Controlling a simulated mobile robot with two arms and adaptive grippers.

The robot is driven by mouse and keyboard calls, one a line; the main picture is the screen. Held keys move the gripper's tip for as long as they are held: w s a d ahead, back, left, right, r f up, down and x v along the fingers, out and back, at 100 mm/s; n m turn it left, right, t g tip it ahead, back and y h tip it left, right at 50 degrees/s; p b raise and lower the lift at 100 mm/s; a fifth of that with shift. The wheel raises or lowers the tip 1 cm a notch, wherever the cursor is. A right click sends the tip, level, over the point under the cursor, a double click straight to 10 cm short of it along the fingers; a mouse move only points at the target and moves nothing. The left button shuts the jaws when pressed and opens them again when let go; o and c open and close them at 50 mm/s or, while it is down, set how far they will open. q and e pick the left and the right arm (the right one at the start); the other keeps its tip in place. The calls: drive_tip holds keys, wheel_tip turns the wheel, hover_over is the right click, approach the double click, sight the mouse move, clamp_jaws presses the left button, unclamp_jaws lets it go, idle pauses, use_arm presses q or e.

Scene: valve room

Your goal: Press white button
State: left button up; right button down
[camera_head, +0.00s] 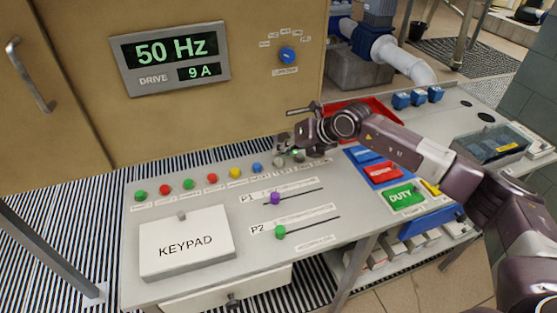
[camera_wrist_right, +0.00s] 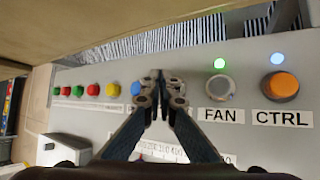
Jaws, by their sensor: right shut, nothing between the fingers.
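A row of round buttons runs along the back of the sloped grey console (camera_head: 220,262). A pale, whitish button (camera_head: 280,161) sits just right of the blue button (camera_head: 257,167) in the head view. My right gripper (camera_head: 284,141) is shut and empty, with its fingertips at the back of the console near the pale button. In the right wrist view, the shut fingertips (camera_wrist_right: 161,76) are just right of the blue button (camera_wrist_right: 135,88) and cover the spot where the pale button would be. I cannot tell whether they touch it. My left gripper is not in view.
The grey FAN button (camera_wrist_right: 218,88) under a green light and the orange CTRL button (camera_wrist_right: 280,86) are right of the fingertips. A keypad box (camera_head: 186,241), purple slider knob (camera_head: 275,198) and green slider knob (camera_head: 280,232) are nearer. A wooden cabinet (camera_head: 90,130) stands behind.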

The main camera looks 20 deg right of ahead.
sight(281, 161)
drive_tip(key=shift+f, duration=0.15)
idle(0.5)
drive_tip(key=shift+f+b, duration=0.3)
drive_tip(key=shift+b, duration=0.05)
drive_tip(key=shift+f+b, duration=0.35)
drive_tip(key=shift+f, duration=0.15)
idle(0.6)
idle(0.3)
drive_tip(key=shift+r+p, duration=0.6)
drive_tip(key=shift+r, duration=0.3)
drive_tip(key=shift+r, duration=0.1)
drive_tip(key=shift+r+p, duration=1.65)
drive_tip(key=shift+r, duration=0.85)
drive_tip(key=shift+f, duration=0.1)
